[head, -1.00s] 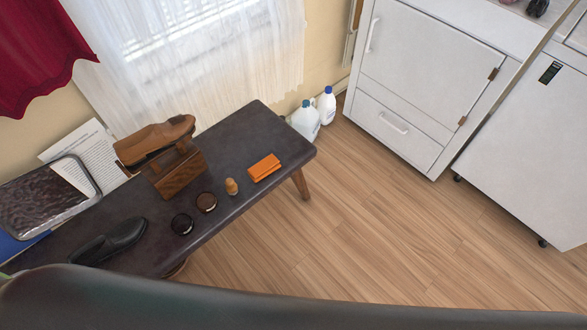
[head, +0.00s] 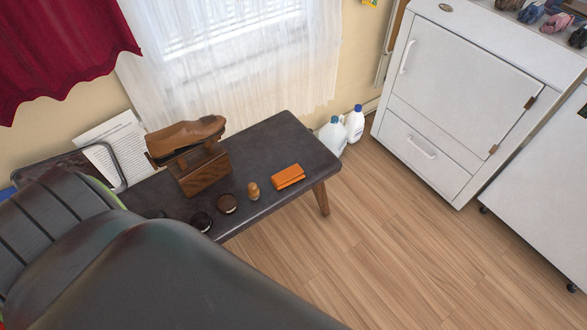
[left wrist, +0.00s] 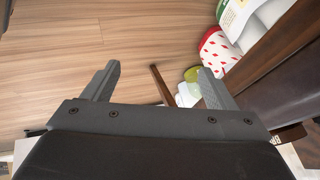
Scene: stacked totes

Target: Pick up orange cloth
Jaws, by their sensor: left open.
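The orange cloth (head: 288,176) lies folded on the dark bench (head: 265,138), near its right end, in the head view. It is not in the left wrist view. My left gripper (left wrist: 158,82) shows in the left wrist view with its two grey fingers apart and nothing between them. It points down past the edge of the dark bench (left wrist: 290,95), over the wooden floor. In the head view my dark arm covers the lower left, and no gripper fingers show there. My right gripper is in neither view.
White bottles (head: 333,134) stand behind the bench. A white cabinet (head: 460,90) is at right. Floor before the bench is clear.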

